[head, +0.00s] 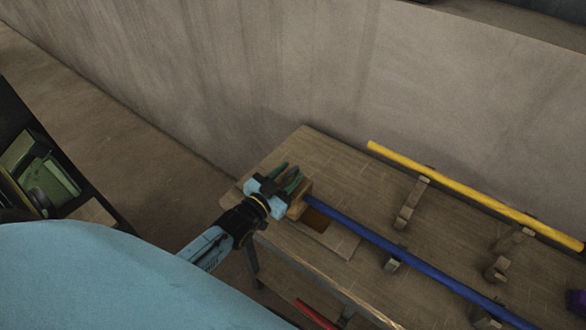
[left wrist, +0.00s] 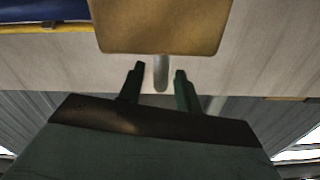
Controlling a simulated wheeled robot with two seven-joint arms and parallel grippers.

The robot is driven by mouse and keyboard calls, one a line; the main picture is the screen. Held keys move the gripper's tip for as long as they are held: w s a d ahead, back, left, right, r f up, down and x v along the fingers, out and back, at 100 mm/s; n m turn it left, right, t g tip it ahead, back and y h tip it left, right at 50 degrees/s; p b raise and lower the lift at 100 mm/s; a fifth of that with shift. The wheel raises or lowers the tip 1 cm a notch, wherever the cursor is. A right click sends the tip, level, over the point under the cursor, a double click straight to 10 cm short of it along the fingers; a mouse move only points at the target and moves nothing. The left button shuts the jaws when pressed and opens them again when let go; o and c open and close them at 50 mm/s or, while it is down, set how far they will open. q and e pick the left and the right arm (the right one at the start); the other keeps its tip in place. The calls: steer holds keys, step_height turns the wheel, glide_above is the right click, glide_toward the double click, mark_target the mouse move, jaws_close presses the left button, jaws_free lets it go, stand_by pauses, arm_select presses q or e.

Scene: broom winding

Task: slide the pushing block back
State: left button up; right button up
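The pushing block (head: 300,198) is a tan wooden block near the left end of the table, beside the near end of the blue pole (head: 400,250). In the left wrist view the block (left wrist: 160,25) fills the top middle, with a grey rounded peg (left wrist: 161,72) at its lower edge. My left gripper (head: 286,176) is at the block, its dark green fingers apart. In the left wrist view the fingers (left wrist: 158,84) stand either side of the peg with gaps. My right gripper is not in view.
The wooden table (head: 310,150) carries several small wooden supports (head: 408,203) and a yellow pole (head: 470,193) along its far side. A red bar (head: 316,314) shows low at the front. A purple object (head: 577,300) sits at the right edge. A concrete wall (head: 300,70) stands behind.

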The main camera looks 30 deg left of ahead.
arm_select(q)
steer(key=shift+w+d, duration=0.1)
steer(key=shift+w, duration=1.1)
steer(key=shift+c, duration=0.4)
jaws_close()
